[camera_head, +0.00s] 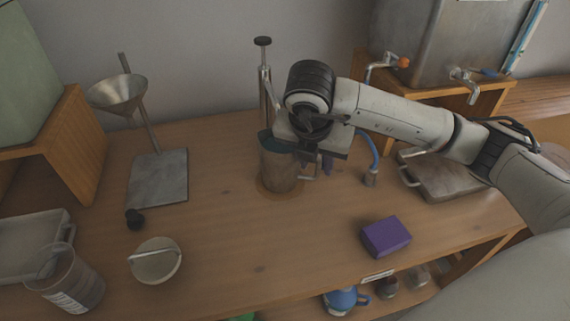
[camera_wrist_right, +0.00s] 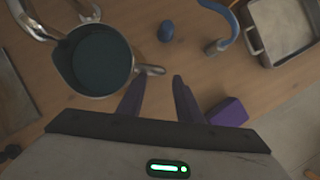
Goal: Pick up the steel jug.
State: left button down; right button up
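The steel jug (camera_head: 277,172) stands upright on the wooden bench in the head view, with a dark teal interior. In the right wrist view the jug (camera_wrist_right: 97,58) is seen from above. Its handle (camera_wrist_right: 150,70) sticks out toward my right gripper. My right gripper (camera_head: 318,166) is over the right side of the jug and hides part of its rim. In the right wrist view its two purplish fingers (camera_wrist_right: 157,90) are apart, with the handle's end just beyond the fingertips. Nothing is held. My left gripper is not in view.
A metal stand (camera_head: 265,75) rises behind the jug. A blue hose (camera_head: 371,160) and a metal tray (camera_head: 445,178) are to the right. A purple block (camera_head: 386,237) lies in front right. A funnel stand (camera_head: 157,178) and a white bowl (camera_head: 155,262) are left.

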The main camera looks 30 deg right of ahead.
aim_at(318, 173)
jog(key=x, duration=0.4)
grip_shut()
jog(key=shift+s+f, duration=0.2)
jog(key=shift+s, duration=0.05)
dwell(1.0)
jog(key=shift+r, duration=0.1)
